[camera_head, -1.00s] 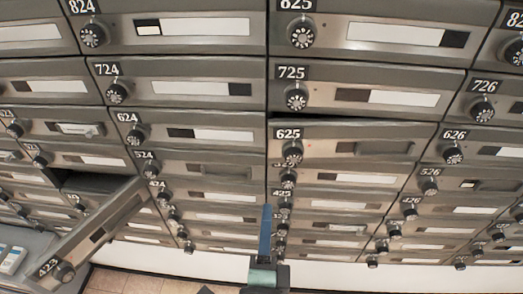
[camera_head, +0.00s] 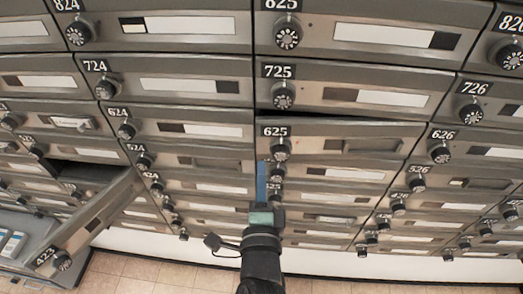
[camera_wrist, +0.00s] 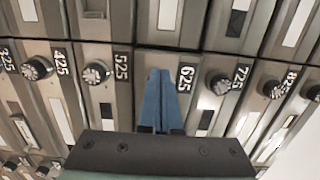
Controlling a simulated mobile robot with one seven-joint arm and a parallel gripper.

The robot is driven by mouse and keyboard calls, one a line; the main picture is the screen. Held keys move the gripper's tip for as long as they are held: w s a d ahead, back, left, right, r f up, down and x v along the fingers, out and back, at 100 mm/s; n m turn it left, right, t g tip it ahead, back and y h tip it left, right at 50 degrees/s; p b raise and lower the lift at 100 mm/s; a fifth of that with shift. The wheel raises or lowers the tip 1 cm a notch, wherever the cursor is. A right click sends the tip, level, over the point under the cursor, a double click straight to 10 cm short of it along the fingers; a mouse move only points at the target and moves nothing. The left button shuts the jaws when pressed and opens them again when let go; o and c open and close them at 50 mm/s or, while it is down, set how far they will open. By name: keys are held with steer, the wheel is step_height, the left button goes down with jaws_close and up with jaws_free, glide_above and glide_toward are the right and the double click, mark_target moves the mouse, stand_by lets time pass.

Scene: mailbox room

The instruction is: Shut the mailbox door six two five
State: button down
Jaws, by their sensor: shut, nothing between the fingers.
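Mailbox door 625 (camera_head: 325,138) is in the right-centre column in the head view. A dark gap shows along its top edge, so it stands slightly ajar, tilted out at the top. Its black dial (camera_head: 280,150) is at its left end. My gripper (camera_head: 262,166) is shut and empty, with blue fingers pointing up, just below and left of that dial in the picture. In the wrist view my shut fingers (camera_wrist: 160,76) overlap door 625, beside its number label (camera_wrist: 187,78), and hide its dial. I cannot tell whether they touch the door.
Door 423 (camera_head: 92,222) hangs open at the lower left. Door 725 (camera_head: 340,90) above and door 626 (camera_head: 470,140) at the right look closed. Dials stick out from the neighbouring doors. A grey surface (camera_head: 30,250) is at lower left; tiled floor (camera_head: 150,275) shows below.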

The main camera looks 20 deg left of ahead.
mark_target(261, 145)
steer(key=shift+p+x, duration=0.4)
steer(key=shift+x, duration=1.8)
steer(key=x, duration=0.3)
steer(key=shift+w+a, duration=0.15)
steer(key=shift+w, duration=0.1)
steer(key=shift+w+r, duration=0.1)
steer(key=shift+r, duration=0.25)
steer(key=shift+a, duration=0.1)
